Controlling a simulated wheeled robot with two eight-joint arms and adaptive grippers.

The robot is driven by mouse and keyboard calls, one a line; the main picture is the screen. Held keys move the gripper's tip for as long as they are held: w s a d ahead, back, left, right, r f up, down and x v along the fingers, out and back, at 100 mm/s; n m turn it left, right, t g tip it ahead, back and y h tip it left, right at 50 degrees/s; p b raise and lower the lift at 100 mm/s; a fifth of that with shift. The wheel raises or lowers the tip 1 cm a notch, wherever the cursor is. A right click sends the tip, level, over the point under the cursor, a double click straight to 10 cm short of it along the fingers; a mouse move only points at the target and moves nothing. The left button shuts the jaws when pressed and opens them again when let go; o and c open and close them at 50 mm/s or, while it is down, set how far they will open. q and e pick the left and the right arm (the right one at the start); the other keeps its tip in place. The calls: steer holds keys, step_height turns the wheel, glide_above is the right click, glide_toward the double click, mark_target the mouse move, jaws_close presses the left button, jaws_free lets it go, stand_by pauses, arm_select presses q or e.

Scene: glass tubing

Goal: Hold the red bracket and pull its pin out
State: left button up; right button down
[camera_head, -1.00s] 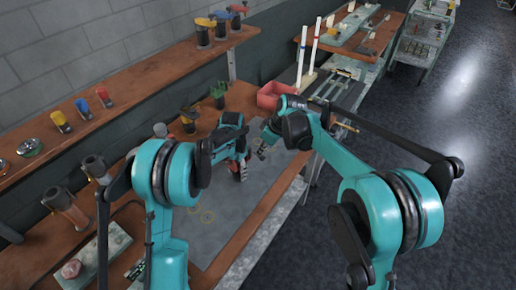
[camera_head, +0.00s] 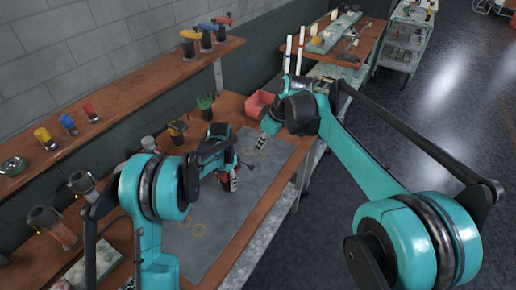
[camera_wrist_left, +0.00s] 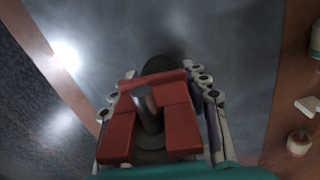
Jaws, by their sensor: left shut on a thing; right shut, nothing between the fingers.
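The red bracket (camera_wrist_left: 152,120) fills the lower middle of the left wrist view, between the fingers of my left gripper (camera_wrist_left: 158,112). A grey, shiny pin (camera_wrist_left: 148,108) shows in the gap between its two arms. In the head view my left gripper (camera_head: 230,178) is low over the grey mat, shut on the bracket, of which only small bits of red show beside the fingers. My right gripper (camera_head: 262,142) is shut and empty, above the mat and farther back, apart from the bracket.
The grey mat (camera_head: 262,192) lies on the brown bench and is mostly clear, with thin yellow rings (camera_head: 199,230) near its front. Dark holders (camera_head: 206,105) stand along the wall side.

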arm_select(q)
steer(key=o, duration=1.6)
